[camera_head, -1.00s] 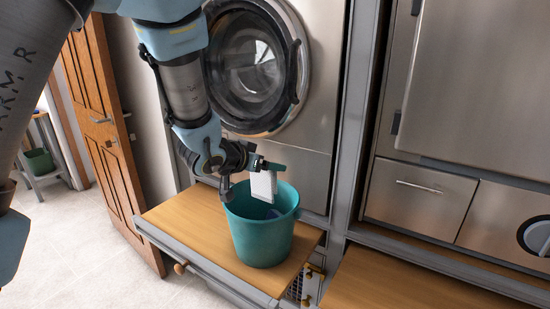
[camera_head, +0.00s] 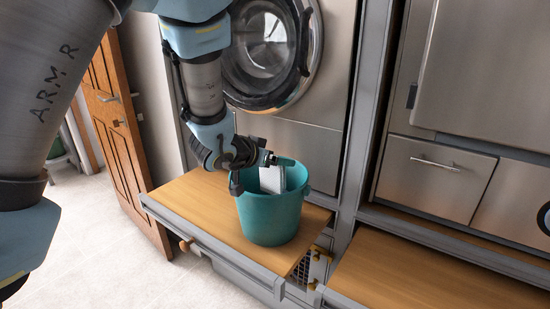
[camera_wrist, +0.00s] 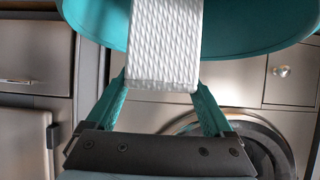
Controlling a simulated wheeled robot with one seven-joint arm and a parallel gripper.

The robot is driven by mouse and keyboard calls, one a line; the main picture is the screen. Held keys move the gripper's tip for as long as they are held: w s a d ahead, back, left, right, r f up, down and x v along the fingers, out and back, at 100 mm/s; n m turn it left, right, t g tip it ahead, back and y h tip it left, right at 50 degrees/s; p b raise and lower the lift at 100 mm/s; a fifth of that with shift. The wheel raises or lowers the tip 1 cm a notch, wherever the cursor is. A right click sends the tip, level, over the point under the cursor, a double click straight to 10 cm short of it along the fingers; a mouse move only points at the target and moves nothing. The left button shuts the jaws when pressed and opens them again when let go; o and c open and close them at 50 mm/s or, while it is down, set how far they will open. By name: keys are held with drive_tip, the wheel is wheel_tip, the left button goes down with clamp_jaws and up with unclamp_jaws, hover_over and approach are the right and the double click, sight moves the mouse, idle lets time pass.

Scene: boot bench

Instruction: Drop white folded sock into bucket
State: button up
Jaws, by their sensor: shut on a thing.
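The white folded sock (camera_head: 271,180) hangs from my gripper (camera_head: 275,162), its lower part inside the mouth of the teal bucket (camera_head: 268,220). In the wrist view the sock (camera_wrist: 165,45) shows a ribbed white surface between the two teal fingers of my gripper (camera_wrist: 162,95), which is shut on it. The bucket's rim and wall (camera_wrist: 245,30) show behind the sock. The bucket stands upright on the wooden bench top. Its floor is hidden by the near wall.
The bench top (camera_head: 185,205) has free wood to the left of the bucket. A round-doored washing machine (camera_head: 265,55) stands close behind. A second wooden surface (camera_head: 400,280) lies at the lower right, and an open wooden door (camera_head: 125,140) is at the left.

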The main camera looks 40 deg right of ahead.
drive_tip(key=o, duration=1.5)
drive_tip(key=b+v, duration=0.1)
drive_tip(key=v, duration=1)
drive_tip(key=shift+b, duration=0.4)
drive_tip(key=shift+w, duration=0.1)
